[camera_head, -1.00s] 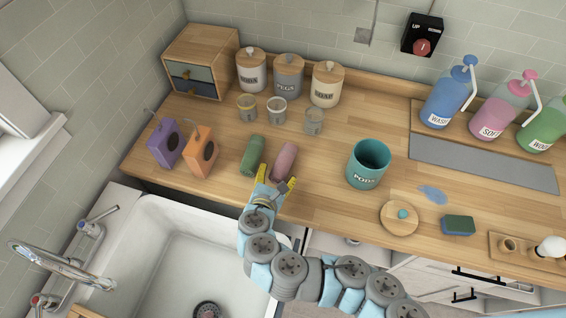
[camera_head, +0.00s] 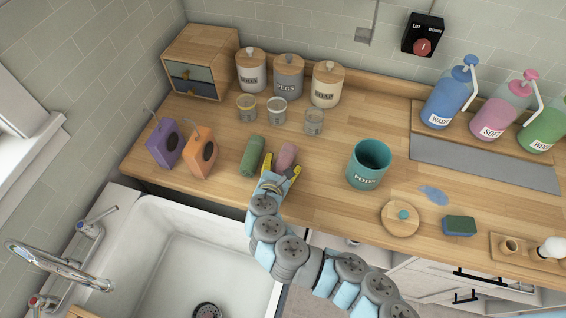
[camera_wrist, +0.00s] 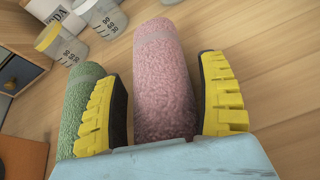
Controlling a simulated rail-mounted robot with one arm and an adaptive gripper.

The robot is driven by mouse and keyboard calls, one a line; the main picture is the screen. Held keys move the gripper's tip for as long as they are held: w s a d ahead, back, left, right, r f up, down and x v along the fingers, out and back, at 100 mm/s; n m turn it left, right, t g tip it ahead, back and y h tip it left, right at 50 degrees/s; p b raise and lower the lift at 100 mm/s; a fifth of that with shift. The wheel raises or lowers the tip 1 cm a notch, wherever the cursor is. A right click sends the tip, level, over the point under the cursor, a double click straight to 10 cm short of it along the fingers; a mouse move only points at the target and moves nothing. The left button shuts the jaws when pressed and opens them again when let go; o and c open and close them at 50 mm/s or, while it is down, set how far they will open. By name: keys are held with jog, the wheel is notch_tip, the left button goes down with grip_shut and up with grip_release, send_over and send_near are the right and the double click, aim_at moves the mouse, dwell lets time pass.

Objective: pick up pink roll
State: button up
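The pink roll (camera_head: 287,155) is a rolled towel lying on the wooden counter, just right of the green roll (camera_head: 252,156). In the wrist view the pink roll (camera_wrist: 162,85) lies between the two yellow fingers of my gripper (camera_wrist: 165,105). A gap shows between the roll and the right finger; the left finger is close to it, and I cannot tell whether they touch. The green roll (camera_wrist: 80,100) is outside the left finger, right beside it. In the head view my gripper (camera_head: 281,171) is open around the near end of the pink roll and hides part of it.
Small glass cups (camera_head: 277,110) and lidded jars (camera_head: 288,77) stand behind the rolls. An orange box (camera_head: 199,155) and a purple box (camera_head: 164,145) stand to the left. A teal pot (camera_head: 367,168) stands to the right, with bare counter before it. The sink (camera_head: 205,255) is in front.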

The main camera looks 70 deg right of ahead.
aim_at(286, 152)
jog(key=c, duration=0.9)
jog(key=shift+r, duration=0.15)
jog(key=shift+c, duration=0.2)
jog(key=shift+r, duration=0.3)
notch_tip(286, 152, up, 3)
jog(key=shift+d+f+p, duration=0.1)
jog(key=shift+f+p, duration=0.05)
jog(key=shift+p, duration=0.4)
jog(key=s+a+r+p, duration=0.8)
jog(key=a+r+p, duration=0.1)
jog(key=a+p, duration=0.2)
jog(key=shift+s+a+r+p, duration=0.15)
jog(key=shift+s+r+p, duration=0.1)
jog(key=shift+p, duration=0.65)
